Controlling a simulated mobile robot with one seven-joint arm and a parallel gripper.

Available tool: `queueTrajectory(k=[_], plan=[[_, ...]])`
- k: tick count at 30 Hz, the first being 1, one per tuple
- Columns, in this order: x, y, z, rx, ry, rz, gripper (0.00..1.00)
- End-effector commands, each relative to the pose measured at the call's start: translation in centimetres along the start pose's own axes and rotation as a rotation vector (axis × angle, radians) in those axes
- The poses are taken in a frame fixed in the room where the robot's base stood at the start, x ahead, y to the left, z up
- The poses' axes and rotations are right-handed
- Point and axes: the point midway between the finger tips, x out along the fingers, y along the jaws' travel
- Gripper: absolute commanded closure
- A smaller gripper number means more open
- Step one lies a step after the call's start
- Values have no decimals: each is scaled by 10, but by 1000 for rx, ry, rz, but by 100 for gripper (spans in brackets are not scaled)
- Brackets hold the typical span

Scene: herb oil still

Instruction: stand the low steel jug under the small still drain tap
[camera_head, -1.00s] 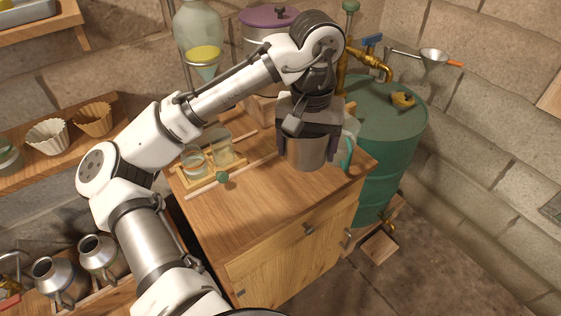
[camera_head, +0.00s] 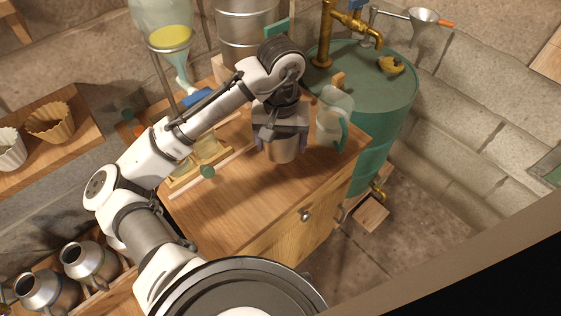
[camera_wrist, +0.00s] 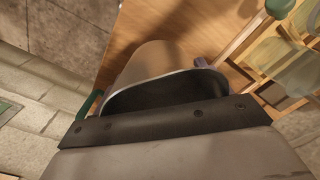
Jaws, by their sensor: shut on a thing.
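A steel jug (camera_head: 284,151) is held in my gripper (camera_head: 281,137), over the right part of the wooden cabinet top (camera_head: 258,202). It looks about upright; I cannot tell whether its base touches the wood. In the wrist view my gripper (camera_wrist: 165,120) is shut on the jug (camera_wrist: 165,62), whose dark open mouth faces the camera. A small brass tap (camera_head: 378,190) sits low on the green drum, above a wooden block (camera_head: 370,215). A larger brass tap (camera_head: 362,30) stands above the drum. I cannot tell which is the small still's drain tap.
A clear pitcher with a green handle (camera_head: 333,120) stands right of my gripper. A wooden rack with glass jars (camera_head: 205,147) is on the left of the cabinet top. A steel pot (camera_head: 247,27) stands behind, beside the green drum (camera_head: 372,100). The front cabinet top is clear.

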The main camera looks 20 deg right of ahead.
Motion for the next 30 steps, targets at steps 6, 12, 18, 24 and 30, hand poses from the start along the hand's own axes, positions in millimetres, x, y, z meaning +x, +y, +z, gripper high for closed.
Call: queueTrajectory(k=[6,12,18,24,30], plan=[[40,0,0,-1,-1,2,49],[58,0,1,-1,-2,2,49],[83,0,0,-1,-1,1,49],[84,0,0,0,1,-1,49],[88,0,0,0,0,0,49]])
